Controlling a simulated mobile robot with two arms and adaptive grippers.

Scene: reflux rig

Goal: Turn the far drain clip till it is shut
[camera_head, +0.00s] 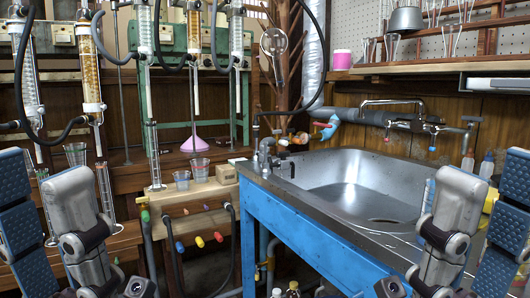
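I cannot tell for certain which part is the far drain clip. More coloured fittings, an orange one (300,138) and a blue one with red (329,129), sit behind the sink. Their settings are too small to read. My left gripper (38,168) is at the lower left and my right gripper (487,165) at the lower right. Both point up, fingers apart and empty, away from all these fittings.
Glass condensers (90,75) with black hoses hang on the green frame (172,104) at the left. Cylinders (105,188) and beakers (200,168) stand below them. The steel sink (360,190) in its blue frame (300,232) fills the right. Glassware lines the shelf (440,67).

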